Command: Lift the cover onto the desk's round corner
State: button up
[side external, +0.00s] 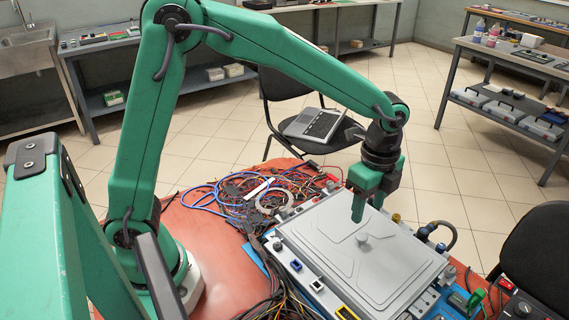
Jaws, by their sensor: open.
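The cover (340,254) is a flat light grey panel with raised lines and a small round knob (362,239) near its middle. It lies on a blue-edged unit on the desk. My green gripper (367,211) points down above the far part of the cover, just behind the knob in the picture. Its jaws are open with nothing between them. I cannot tell whether the fingertips touch the cover. The orange-red desk (222,236) has a curved edge at the left, partly hidden by my arm.
Tangled blue, red and black cables (238,195) cover the desk behind and left of the cover. A black hose (444,234) and small connectors surround the cover. A chair with a laptop (318,123) stands behind the desk. Some bare desk shows at left.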

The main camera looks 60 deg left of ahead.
aim_at(362, 236)
jog(key=shift+s+d+f, duration=0.1)
jog(key=shift+f, duration=1.85)
jog(key=shift+s+d+f, duration=0.1)
jog(key=shift+f, duration=1.85)
grip_shut()
jog(key=shift+r, duration=0.15)
jog(key=shift+w+r, duration=0.1)
jog(key=shift+r, duration=0.45)
jog(key=r, duration=0.3)
jog(key=shift+s+d+r, duration=0.1)
jog(key=shift+s+d, duration=0.05)
jog(key=shift+s, duration=0.1)
jog(key=s+d+r, duration=0.6)
jog(key=s, duration=0.2)
jog(key=shift+s+d+r, duration=0.25)
jog(key=shift+s+d, duration=0.15)
